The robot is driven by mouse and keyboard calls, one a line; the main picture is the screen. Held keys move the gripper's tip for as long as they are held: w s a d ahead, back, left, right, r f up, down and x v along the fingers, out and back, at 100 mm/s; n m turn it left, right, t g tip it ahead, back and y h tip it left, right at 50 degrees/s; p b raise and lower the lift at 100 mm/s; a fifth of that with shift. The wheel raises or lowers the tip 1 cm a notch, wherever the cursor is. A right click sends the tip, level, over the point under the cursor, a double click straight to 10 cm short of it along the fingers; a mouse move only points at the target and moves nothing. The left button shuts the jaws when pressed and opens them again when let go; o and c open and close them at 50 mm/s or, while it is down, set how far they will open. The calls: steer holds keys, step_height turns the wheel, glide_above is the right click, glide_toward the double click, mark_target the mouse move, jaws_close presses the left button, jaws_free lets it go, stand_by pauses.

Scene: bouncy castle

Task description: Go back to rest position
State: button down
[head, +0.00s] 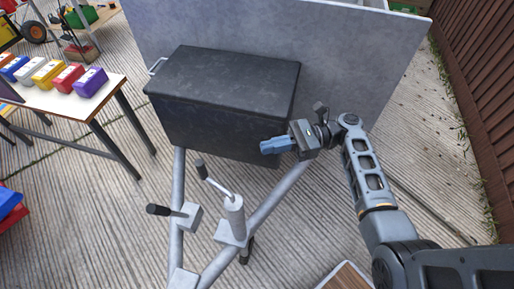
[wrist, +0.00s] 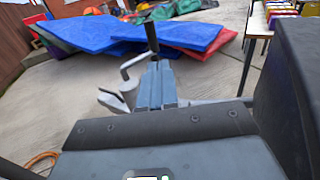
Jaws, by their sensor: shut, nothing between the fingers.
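My gripper (head: 268,146) shows in the head view with its blue fingers pointing left, in front of the black box's right part. The fingers are shut and empty. In the wrist view my gripper (wrist: 156,72) shows its blue fingers closed together, pointing away from the camera. My arm reaches in from the lower right of the head view and bends at the elbow.
A black lidded box (head: 225,85) sits on a grey trailer frame (head: 272,203) with crank handles (head: 215,183). A grey panel (head: 340,50) stands behind it. A table (head: 60,105) with coloured boxes is at left. A wooden fence (head: 485,80) is at right. Blue mats (wrist: 90,32) lie beyond.

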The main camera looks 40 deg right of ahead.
steer(key=shift+s+d, duration=0.1)
steer(key=shift+d, duration=0.15)
